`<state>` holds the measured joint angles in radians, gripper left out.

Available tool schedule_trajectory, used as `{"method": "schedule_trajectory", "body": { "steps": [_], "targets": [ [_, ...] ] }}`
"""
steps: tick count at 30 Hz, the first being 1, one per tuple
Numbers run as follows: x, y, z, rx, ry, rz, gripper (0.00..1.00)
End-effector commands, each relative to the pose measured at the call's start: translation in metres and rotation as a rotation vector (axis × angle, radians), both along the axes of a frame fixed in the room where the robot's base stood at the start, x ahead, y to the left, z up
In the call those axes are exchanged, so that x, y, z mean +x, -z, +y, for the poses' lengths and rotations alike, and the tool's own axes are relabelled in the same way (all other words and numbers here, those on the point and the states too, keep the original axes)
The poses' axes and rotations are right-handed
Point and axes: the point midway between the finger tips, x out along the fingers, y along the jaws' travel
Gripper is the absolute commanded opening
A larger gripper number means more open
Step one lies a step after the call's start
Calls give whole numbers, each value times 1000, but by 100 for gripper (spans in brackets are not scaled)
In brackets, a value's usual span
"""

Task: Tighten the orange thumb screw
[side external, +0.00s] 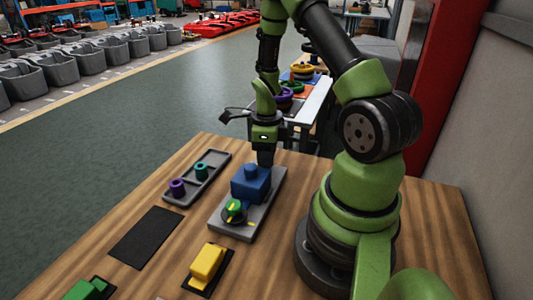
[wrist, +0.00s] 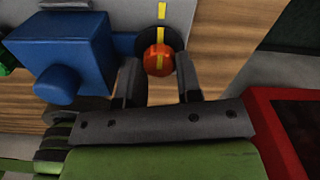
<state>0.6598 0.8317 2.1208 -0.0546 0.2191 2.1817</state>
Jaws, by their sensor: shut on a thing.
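The orange thumb screw (wrist: 158,60) shows in the wrist view, with a yellow line across it and on the dark disc (wrist: 172,40) around it. My gripper (wrist: 158,75) has one finger on each side of the screw and is shut on it. In the side external view my gripper (side external: 265,160) points down at the far end of a grey plate (side external: 278,186), just behind a blue block (side external: 250,185). The screw is hidden there.
The blue block (wrist: 65,55) stands close beside my fingers. A green knob (side external: 234,208) sits nearer on the plate. A grey tray (side external: 212,167) with purple and teal pieces, a black mat (side external: 146,237) and a yellow block (side external: 207,262) lie on the wooden table.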

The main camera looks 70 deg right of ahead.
Motion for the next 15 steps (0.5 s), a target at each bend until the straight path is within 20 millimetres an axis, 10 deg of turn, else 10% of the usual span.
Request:
{"method": "schedule_trajectory", "body": {
  "steps": [4,15],
  "targets": [
    [1,-1,0,-1,-1,-2,58],
    [1,-6,0,-2,-1,-1,58]
  ]
}}
